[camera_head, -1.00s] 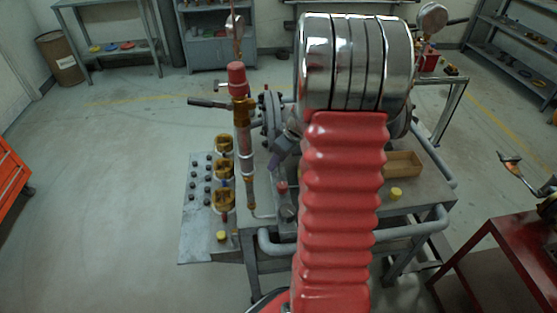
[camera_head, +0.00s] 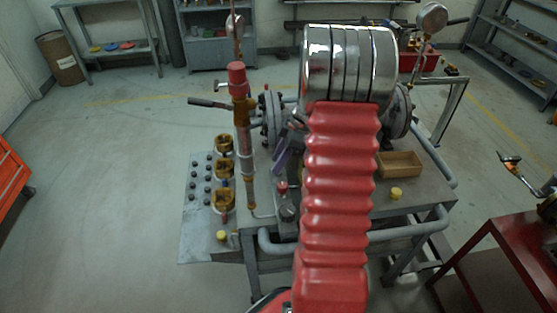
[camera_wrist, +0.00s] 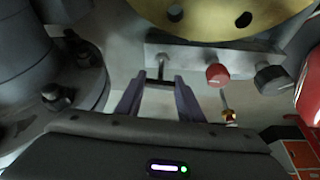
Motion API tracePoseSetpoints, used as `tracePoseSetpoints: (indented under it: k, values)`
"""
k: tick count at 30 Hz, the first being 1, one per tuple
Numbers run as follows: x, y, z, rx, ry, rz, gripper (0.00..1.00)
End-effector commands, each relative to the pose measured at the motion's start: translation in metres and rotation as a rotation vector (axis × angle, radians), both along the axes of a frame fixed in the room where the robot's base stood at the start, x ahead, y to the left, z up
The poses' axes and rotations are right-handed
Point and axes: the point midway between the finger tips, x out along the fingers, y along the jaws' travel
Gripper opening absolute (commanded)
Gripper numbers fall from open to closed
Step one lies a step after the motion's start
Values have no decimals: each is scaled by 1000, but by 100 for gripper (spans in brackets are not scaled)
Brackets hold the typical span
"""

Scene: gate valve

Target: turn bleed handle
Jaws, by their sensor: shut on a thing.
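The bleed handle (camera_wrist: 158,83) is a small grey T-bar on a stem below a pale metal block (camera_wrist: 205,60) in the wrist view. My gripper (camera_wrist: 159,82) has its two purple-grey fingers at the two ends of the bar, shut on it. In the head view my gripper (camera_head: 284,163) shows only partly, beside my red arm sleeve. The handle itself cannot be made out there. A red knob (camera_wrist: 217,74) and a dark knob (camera_wrist: 271,78) sit on the same block, right of the handle and apart from the fingers.
A brass disc (camera_wrist: 220,15) with holes lies just above the block. A bolted grey flange (camera_wrist: 70,80) stands close to the left. A small brass fitting (camera_wrist: 230,117) is near the right finger.

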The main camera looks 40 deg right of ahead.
Motion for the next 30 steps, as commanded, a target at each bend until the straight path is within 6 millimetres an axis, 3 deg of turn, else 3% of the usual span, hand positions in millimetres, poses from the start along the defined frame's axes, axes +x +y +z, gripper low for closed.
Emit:
tracePoseSetpoints:
  k: [13, 14, 15, 21, 30]
  values:
    - [-1, -1, 0, -2, 1, 13, 12]
    - [-1, -1, 0, -2, 1, 13, 36]
    - [-1, -1, 0, -2, 1, 13, 39]
    - [0, 0, 0, -1, 0, 12, 53]
    - [0, -1, 1, -1, 0, 12, 53]
